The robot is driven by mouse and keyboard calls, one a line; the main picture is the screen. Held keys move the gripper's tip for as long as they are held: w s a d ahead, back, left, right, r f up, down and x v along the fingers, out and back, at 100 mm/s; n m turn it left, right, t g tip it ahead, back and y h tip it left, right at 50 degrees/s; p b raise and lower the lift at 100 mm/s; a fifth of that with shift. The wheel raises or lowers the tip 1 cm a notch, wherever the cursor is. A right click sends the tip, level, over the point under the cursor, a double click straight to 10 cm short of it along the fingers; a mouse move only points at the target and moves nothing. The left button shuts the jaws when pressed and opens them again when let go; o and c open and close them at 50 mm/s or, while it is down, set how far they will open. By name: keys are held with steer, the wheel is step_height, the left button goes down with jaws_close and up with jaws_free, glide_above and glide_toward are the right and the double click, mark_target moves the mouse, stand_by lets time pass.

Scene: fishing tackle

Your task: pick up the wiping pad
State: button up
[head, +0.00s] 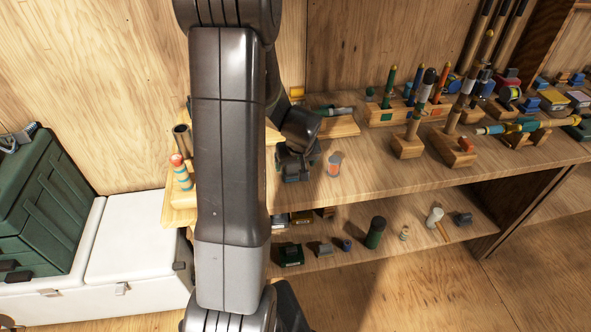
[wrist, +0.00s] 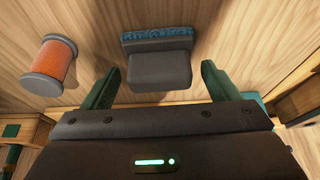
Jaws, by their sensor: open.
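The wiping pad (wrist: 158,68) is a dark grey block with a ridge along its far side and a fuzzy blue strip at the far edge. It rests on the wooden surface in the wrist view. My gripper (wrist: 161,72) is open, with one green finger to each side of the pad's near part and clear gaps between. Nothing is held. In the head view my gripper (head: 294,160) is low over the upper shelf, and I cannot clearly separate the pad from it there.
A spool of orange line (wrist: 52,68) stands left of the pad in the wrist view; it also shows right of my gripper in the head view (head: 334,164). Wooden racks with upright floats (head: 408,146) stand farther right. A lower shelf (head: 340,250) holds several small items.

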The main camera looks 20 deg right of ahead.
steer(key=shift+c, duration=0.2)
steer(key=c, duration=1)
steer(key=shift+r, duration=0.1)
steer(key=shift+c, duration=0.2)
step_height(320, 180, up, 10)
steer(key=shift+f+b, duration=0.1)
steer(key=shift+b, duration=0.2)
